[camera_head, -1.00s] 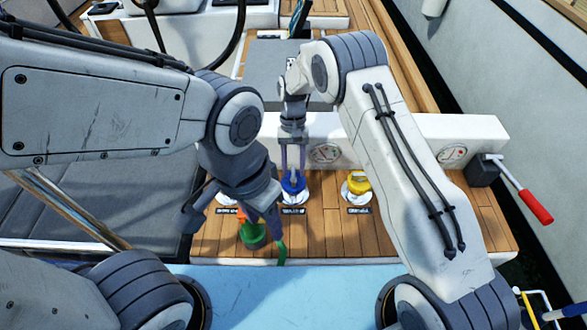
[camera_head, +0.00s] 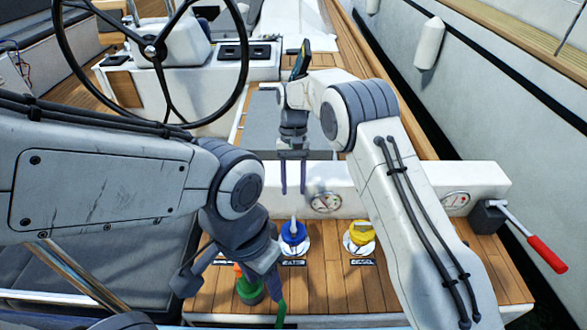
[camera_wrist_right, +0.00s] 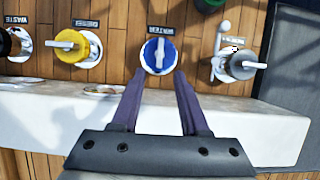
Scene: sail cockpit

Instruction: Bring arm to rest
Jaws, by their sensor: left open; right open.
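My right gripper (camera_head: 293,188) is open and empty in the head view, fingers pointing down above and behind the blue valve (camera_head: 294,238). In the right wrist view, the open jaws (camera_wrist_right: 160,75) point toward the blue valve (camera_wrist_right: 157,62) with its white handle, apart from it. My left gripper (camera_head: 240,280) is open low in the head view, near a green piece (camera_head: 249,291) with an orange part (camera_head: 238,269). The left wrist partly hides the space there, so I cannot tell whether it touches the piece.
A yellow valve (camera_head: 359,236) stands right of the blue one on the wooden deck (camera_head: 335,285). A white ledge (camera_head: 390,182) with gauges runs behind. A red-handled lever (camera_head: 547,254) is at right, a steering wheel (camera_head: 158,75) at upper left. A grey-topped valve (camera_wrist_right: 240,65) shows in the wrist view.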

